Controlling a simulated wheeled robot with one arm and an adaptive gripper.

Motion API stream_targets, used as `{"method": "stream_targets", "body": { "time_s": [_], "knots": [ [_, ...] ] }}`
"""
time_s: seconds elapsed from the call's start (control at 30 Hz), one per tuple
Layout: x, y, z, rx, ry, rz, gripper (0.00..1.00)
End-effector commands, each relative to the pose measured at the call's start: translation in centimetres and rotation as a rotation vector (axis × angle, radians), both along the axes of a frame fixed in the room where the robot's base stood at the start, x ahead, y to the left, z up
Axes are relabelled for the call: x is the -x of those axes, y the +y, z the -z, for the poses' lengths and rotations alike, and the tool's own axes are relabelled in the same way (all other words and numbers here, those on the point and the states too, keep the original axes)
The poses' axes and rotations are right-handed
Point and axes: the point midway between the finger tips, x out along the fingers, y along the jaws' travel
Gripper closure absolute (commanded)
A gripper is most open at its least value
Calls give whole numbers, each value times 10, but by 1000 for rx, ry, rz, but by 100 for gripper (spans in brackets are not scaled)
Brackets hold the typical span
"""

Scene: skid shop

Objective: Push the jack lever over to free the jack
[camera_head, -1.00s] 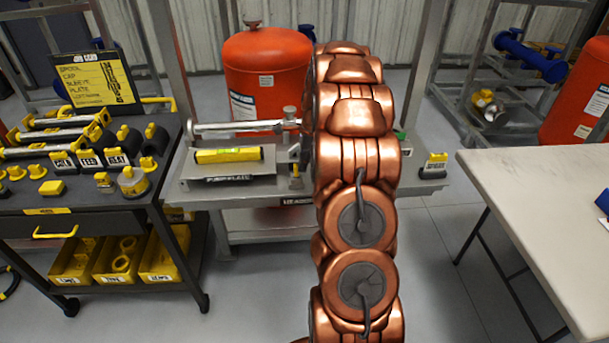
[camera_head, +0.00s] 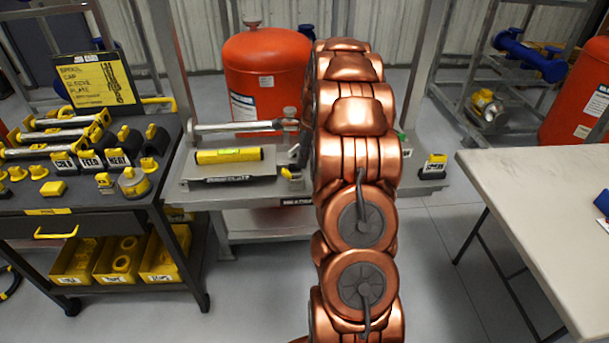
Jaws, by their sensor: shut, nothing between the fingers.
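The jack stands on the grey bench (camera_head: 200,197), just left of my copper arm, and is partly hidden by it. A small lever with a yellow end (camera_head: 291,174) shows low at the jack, tilted to the left; I take it for the jack lever. A bright metal rod (camera_head: 238,127) lies level above the bench, its right end at a grey fitting (camera_head: 290,113) beside my arm. My gripper is hidden behind my arm, so I cannot see its fingers or whether it touches the lever.
A red tank (camera_head: 265,70) stands behind. A dark tool cart (camera_head: 90,222) is at left, a pale table (camera_head: 540,195) at right. A small yellow-topped block (camera_head: 433,166) sits right of my arm.

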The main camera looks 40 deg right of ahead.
Motion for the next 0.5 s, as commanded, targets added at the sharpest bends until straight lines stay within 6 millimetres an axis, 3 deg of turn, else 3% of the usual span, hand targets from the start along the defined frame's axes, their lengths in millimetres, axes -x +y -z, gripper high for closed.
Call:
{"method": "stream_targets", "body": {
  "time_s": [0.5],
  "knots": [
    [2,-4,-35,2,-1,0,100]
  ]
}}
